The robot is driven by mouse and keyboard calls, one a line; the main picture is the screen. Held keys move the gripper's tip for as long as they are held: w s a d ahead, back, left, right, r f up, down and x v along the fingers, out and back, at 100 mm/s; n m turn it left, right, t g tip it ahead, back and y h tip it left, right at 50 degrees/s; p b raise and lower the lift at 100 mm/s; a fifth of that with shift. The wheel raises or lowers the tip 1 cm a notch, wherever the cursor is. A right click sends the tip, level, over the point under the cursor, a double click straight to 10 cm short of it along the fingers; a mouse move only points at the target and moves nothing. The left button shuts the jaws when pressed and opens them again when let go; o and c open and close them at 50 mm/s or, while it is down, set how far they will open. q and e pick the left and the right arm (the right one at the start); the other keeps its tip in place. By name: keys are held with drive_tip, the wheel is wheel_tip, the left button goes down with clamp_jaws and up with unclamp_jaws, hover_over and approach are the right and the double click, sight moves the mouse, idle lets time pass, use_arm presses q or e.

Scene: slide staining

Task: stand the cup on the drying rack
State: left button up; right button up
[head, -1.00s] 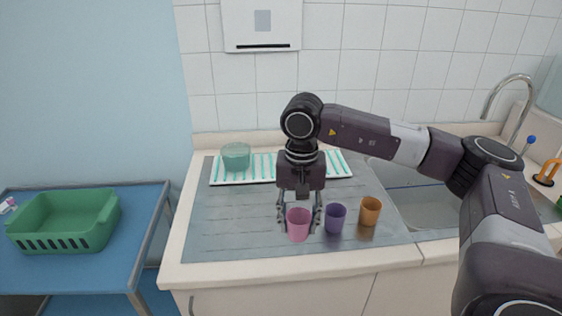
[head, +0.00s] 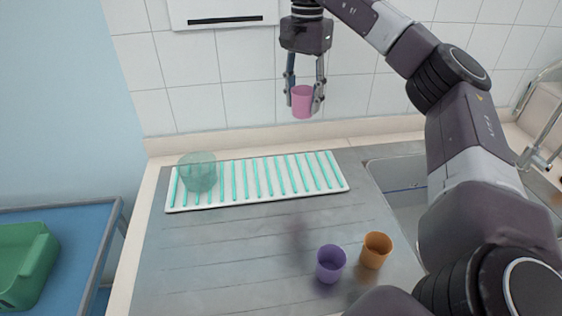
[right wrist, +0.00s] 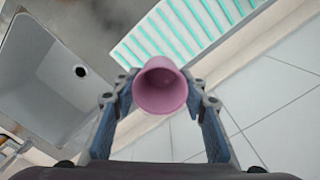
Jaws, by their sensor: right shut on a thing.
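A pink cup (head: 302,101) is held upright in my right gripper (head: 304,98), well above the counter near the tiled wall. In the right wrist view the cup (right wrist: 160,86) sits between the two fingers, its open mouth facing the camera. The white drying rack (head: 258,197) with green bars lies flat at the back of the steel drainboard, below and to the left of the cup. It also shows in the right wrist view (right wrist: 207,62). My left gripper is not in view.
A translucent green bowl (head: 197,172) stands on the rack's left end; the rest of the rack is clear. A purple cup (head: 330,264) and an orange cup (head: 375,250) stand on the drainboard in front. The sink (head: 400,190) is at right.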

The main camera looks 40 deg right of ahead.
drive_tip(key=f, duration=0.2)
drive_tip(key=f+b, duration=0.1)
drive_tip(key=f, duration=0.2)
drive_tip(key=shift+s+a+f, duration=0.15)
drive_tip(key=shift+s+f, duration=0.05)
wheel_tip(320, 180, down, 7)
drive_tip(key=shift+w+f, duration=0.1)
drive_tip(key=shift+w, duration=0.05)
drive_tip(key=shift+f, duration=0.5)
wheel_tip(320, 180, down, 4)
drive_tip(key=shift+r, duration=0.2)
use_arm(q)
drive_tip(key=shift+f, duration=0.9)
use_arm(e)
drive_tip(key=shift+f, duration=0.25)
drive_tip(key=shift+f, duration=0.15)
drive_tip(key=o, duration=1.1)
